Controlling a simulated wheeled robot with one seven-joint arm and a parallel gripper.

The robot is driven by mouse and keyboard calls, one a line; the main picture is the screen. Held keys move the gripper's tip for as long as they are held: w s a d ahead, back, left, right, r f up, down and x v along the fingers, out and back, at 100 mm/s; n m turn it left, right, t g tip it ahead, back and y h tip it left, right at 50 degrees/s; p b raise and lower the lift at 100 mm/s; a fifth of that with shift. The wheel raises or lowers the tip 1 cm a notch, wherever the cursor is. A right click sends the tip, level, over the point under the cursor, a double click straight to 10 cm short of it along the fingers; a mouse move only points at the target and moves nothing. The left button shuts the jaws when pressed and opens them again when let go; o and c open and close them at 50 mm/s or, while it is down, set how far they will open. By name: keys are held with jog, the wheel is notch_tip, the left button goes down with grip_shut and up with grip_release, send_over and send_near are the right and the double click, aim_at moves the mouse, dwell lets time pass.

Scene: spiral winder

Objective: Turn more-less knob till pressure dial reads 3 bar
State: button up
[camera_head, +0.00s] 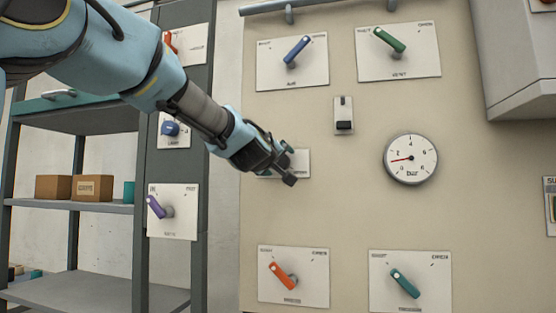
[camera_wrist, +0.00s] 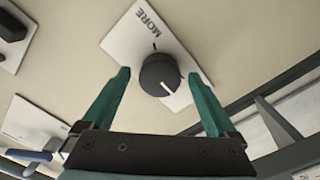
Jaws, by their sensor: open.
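The more-less knob (camera_wrist: 158,76) is round and black with a white mark, on a white plate (camera_wrist: 132,34) lettered MORE. The other end of the lettering is hidden. In the wrist view my gripper (camera_wrist: 160,72) is open, with one green finger on each side of the knob; I cannot tell whether they touch it. In the head view my gripper (camera_head: 288,162) is in front of the plate (camera_head: 302,160) and hides the knob. The round pressure dial (camera_head: 411,158), marked bar, is to its right. Its red needle points left, between 0 and 2, a little below the 2.
Levers on white plates surround the area: blue (camera_head: 297,50) and green (camera_head: 389,40) above, orange (camera_head: 281,275) and teal (camera_head: 404,283) below. A small black switch (camera_head: 344,125) is above right of my gripper. Shelves with boxes (camera_head: 92,188) stand at left.

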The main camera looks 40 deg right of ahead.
jog(key=c, duration=1.4)
jog(key=shift+o, duration=0.2)
jog(key=shift+m, duration=0.4)
jog(key=m+p, duration=0.3)
jog(key=m, duration=0.1)
jog(key=shift+r+m, duration=0.1)
jog(key=shift+m, duration=0.3)
jog(key=m+p, duration=0.2)
jog(key=m, duration=0.4)
jog(key=o, duration=1.4)
jog(key=shift+c, duration=0.2)
